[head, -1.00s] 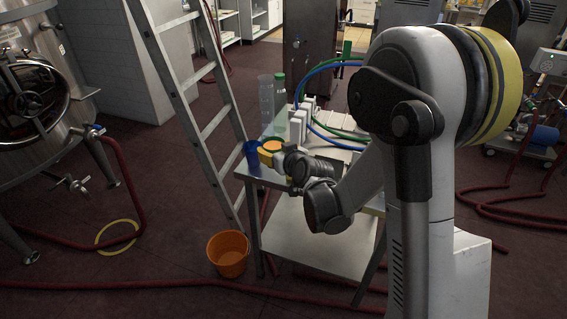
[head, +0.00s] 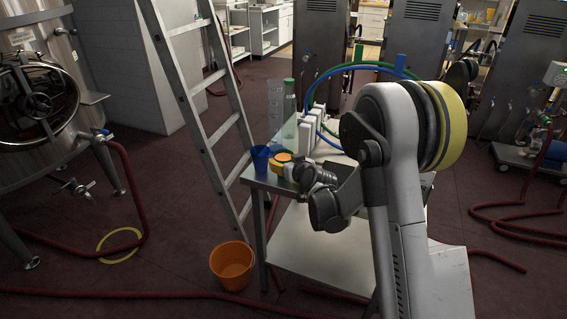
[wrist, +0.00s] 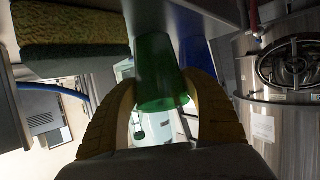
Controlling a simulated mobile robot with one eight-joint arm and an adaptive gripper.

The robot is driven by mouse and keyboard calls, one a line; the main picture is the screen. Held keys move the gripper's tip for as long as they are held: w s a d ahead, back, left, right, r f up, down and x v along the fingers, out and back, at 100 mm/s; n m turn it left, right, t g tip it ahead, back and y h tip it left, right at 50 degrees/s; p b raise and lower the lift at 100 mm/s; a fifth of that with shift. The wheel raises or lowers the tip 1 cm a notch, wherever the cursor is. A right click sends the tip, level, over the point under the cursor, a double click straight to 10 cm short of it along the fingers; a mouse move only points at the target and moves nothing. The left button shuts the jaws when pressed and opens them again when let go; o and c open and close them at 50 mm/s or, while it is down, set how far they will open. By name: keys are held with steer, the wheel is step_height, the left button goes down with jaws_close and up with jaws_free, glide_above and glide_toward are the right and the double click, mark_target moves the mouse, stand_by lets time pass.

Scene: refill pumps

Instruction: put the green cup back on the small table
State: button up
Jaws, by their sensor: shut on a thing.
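The green cup (wrist: 158,72) is between the two yellow-brown fingers of my gripper (wrist: 160,90) in the wrist view, which looks upside down. The gripper is shut on its sides. In the head view my gripper (head: 284,163) is at the left corner of the small table (head: 330,255), over its top. The green cup is mostly hidden there by the fingers and wrist. I cannot tell whether its base touches the tabletop. A blue cup (head: 261,160) stands just left of the gripper; it also shows beside the green cup in the wrist view (wrist: 198,60).
Clear containers (head: 275,100), a green-capped bottle (head: 289,108) and white pumps (head: 306,128) with hoses stand behind on the table. A yellow-and-green sponge-like block (wrist: 72,28) is near in the wrist view. A ladder (head: 205,110) and orange bucket (head: 232,264) are left.

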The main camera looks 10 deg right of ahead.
steer(key=o, duration=1.4)
steer(key=shift+f, duration=0.15)
steer(key=shift+s+r, duration=0.3)
steer(key=shift+r, duration=0.05)
steer(key=s+a+r+g+p, duration=0.1)
steer(key=s+r, duration=0.3)
steer(key=s, duration=0.3)
steer(key=s+r+g+p, duration=0.1)
steer(key=s+r, duration=0.3)
steer(key=s, duration=0.3)
steer(key=s+a+r+g+p, duration=0.1)
steer(key=s+r+p, duration=0.1)
steer(key=s+r, duration=0.4)
steer(key=s+g, duration=0.1)
steer(key=s, duration=0.6)
steer(key=s+d+m+g+h, duration=0.1)
steer(key=s, duration=0.6)
steer(key=s+d+g+h, duration=0.1)
steer(key=s, duration=0.6)
steer(key=shift+s+f+m+g, duration=0.25)
steer(key=shift+f+m+g, duration=0.05)
steer(key=shift+m, duration=0.1)
